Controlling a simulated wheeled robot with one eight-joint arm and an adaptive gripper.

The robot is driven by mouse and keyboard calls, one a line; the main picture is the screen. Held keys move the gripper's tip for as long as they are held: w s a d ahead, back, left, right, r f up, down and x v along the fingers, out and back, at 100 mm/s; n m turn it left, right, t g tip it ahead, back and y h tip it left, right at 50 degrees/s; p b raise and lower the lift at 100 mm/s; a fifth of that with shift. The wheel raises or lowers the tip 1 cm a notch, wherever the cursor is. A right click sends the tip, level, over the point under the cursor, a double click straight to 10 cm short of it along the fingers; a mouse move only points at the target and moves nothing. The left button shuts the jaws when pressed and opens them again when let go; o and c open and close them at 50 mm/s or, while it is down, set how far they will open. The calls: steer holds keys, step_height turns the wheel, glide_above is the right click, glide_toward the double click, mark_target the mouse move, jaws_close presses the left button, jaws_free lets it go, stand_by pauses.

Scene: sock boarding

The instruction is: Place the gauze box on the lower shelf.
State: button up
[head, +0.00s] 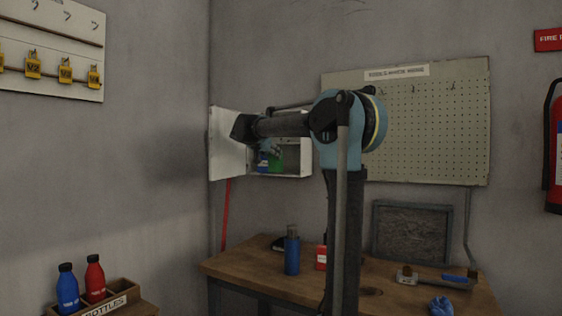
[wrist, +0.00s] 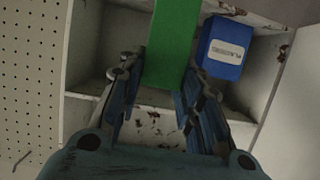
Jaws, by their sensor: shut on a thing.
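A green box, which I take to be the gauze box, is between the fingers of my gripper (wrist: 155,100) in the wrist view (wrist: 170,50). No label on it is readable. The fingers are shut on its sides. In the head view, the green box (head: 276,160) is inside the open white wall cabinet (head: 308,160), in its lower part. The wrist view appears turned over, with the cabinet shelf (wrist: 150,97) crossing behind the fingers. I cannot tell whether the box touches the cabinet floor.
A blue box marked PLASTERS (wrist: 222,45) stands close beside the green box. The cabinet door (head: 227,142) is open at the left. A pegboard (head: 430,120) hangs at the right. Below is a wooden workbench (head: 250,258) with a blue bottle (head: 292,252) and a red box (head: 321,257).

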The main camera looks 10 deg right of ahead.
steer(key=w+d, duration=0.2)
steer(key=w, duration=0.1)
steer(key=shift+w+d, duration=0.15)
steer(key=shift+w, duration=0.05)
steer(key=shift+x, duration=2.2)
steer(key=o, duration=1.2)
steer(key=v, duration=1.2)
steer(key=shift+s+d, duration=0.1)
